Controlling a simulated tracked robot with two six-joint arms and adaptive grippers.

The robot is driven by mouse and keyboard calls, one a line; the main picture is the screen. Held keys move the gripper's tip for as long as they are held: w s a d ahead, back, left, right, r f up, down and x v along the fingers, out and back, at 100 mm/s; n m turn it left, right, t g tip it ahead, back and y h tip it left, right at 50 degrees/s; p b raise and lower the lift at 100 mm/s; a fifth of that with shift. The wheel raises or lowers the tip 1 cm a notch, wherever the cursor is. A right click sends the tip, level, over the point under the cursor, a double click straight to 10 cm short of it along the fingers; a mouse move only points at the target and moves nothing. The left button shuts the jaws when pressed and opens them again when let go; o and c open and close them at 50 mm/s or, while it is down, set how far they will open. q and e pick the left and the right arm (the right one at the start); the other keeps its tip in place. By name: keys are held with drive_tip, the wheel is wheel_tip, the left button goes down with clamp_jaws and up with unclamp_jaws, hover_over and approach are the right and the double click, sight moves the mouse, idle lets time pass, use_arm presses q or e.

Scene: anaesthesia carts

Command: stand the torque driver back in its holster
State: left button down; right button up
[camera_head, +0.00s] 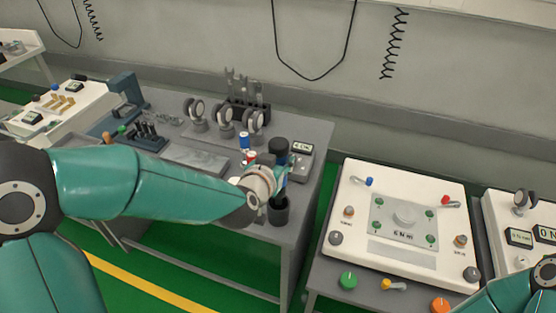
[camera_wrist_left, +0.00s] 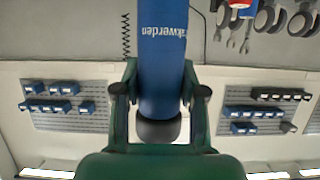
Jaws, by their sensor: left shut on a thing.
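The torque driver (camera_head: 279,147) stands roughly upright in the head view, with a dark cap on top and a blue body below it. My left gripper (camera_head: 283,174) is shut around its body. In the left wrist view the blue body (camera_wrist_left: 162,70) with white lettering and its dark end (camera_wrist_left: 158,130) lie between the two fingers (camera_wrist_left: 160,100). The holster (camera_head: 278,213), a dark cup near the right front corner of the grey bench, is directly below the gripper. The driver's lower end is hidden by the gripper, so I cannot tell whether it enters the cup. My right gripper is outside the view.
A white calibration panel (camera_head: 398,222) is to the right, across a gap.

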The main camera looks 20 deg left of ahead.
use_arm(q)
drive_tip(key=shift+f+b, duration=2.65)
drive_tip(key=shift+f, duration=0.7)
unclamp_jaws()
drive_tip(key=shift+f, duration=0.1)
drive_tip(key=shift+s, duration=0.15)
